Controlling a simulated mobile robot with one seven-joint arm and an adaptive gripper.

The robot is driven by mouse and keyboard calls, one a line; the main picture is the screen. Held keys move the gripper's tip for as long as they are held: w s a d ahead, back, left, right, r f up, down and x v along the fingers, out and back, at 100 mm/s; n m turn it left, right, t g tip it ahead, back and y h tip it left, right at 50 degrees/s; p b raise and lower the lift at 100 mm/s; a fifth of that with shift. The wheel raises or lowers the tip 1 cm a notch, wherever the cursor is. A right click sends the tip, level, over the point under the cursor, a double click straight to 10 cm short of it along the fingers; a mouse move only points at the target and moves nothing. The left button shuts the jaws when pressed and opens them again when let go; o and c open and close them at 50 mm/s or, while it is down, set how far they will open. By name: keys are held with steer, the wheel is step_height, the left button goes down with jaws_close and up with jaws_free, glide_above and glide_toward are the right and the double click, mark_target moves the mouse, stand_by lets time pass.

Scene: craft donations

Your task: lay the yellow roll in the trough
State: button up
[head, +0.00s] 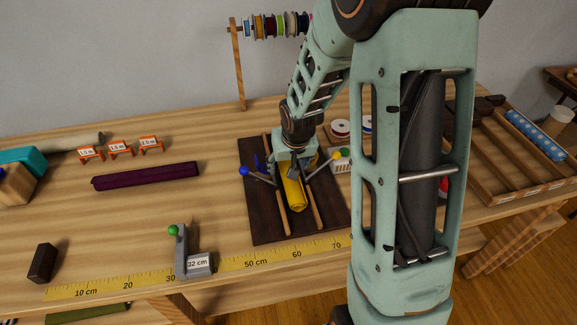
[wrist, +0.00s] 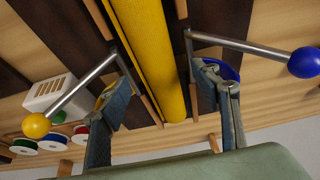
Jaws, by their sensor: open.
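The yellow roll (head: 296,194) lies lengthwise between the two wooden rails of the trough, a dark brown board (head: 262,222) on the bench. In the wrist view the yellow roll (wrist: 152,50) runs between my fingers, with a wooden rail on either side. My gripper (head: 294,172) is open, just above the roll's far part, with one finger to each side and gaps between fingers and roll. The roll's far end is hidden by my gripper in the head view. Whether it touches the board cannot be told.
Metal rods with a blue ball (head: 244,171) and a yellow ball (head: 337,155) flank the trough, close to my fingers. A purple roll (head: 146,176) lies left; a grey stop (head: 181,252) stands by the yellow ruler (head: 245,265). A white box (head: 342,161) is right of the trough.

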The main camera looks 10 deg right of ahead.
steer(key=v, duration=1)
steer(key=shift+r, duration=0.3)
